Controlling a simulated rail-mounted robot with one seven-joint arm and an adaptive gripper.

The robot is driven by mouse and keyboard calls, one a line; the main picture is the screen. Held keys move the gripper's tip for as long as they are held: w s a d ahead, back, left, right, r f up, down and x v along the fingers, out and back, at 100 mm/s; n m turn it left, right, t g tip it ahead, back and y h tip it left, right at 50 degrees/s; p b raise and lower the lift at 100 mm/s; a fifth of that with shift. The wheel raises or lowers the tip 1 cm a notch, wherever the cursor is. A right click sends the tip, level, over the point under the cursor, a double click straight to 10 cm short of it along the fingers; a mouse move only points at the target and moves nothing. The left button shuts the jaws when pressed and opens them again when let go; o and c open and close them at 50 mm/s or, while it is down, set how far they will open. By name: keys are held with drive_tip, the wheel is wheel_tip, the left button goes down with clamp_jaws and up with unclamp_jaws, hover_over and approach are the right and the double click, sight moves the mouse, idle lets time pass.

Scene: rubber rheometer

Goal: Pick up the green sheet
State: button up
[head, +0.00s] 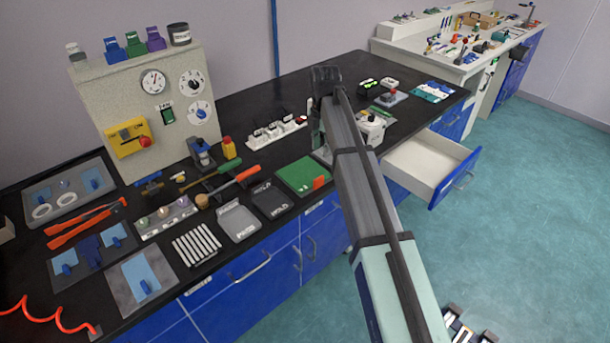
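A flat green sheet (300,174) lies on the black bench top near its front edge, left of my arm. An orange-red tab (319,183) shows at its right front corner. My arm reaches from the bottom of the picture up and over the bench, right of the sheet.
Dark moulds (270,199) and a grey tray (239,222) lie just left of the sheet. A drawer (432,166) stands open at right. The rheometer-like panel (145,105) stands at back left.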

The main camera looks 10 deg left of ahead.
drive_tip(key=p, duration=0.2)
hover_over(319, 178)
drive_tip(key=f, duration=0.8)
drive_tip(key=shift+d+f, duration=0.2)
drive_tip(key=shift+f, duration=0.2)
drive_tip(key=shift+a+f+p, duration=0.15)
drive_tip(key=shift+f+p, duration=0.25)
drive_tip(key=shift+f, duration=0.95)
drive_tip(key=shift+a+f+p, duration=0.1)
drive_tip(key=shift+f+p, duration=0.25)
drive_tip(key=shift+f, duration=0.95)
clamp_jaws()
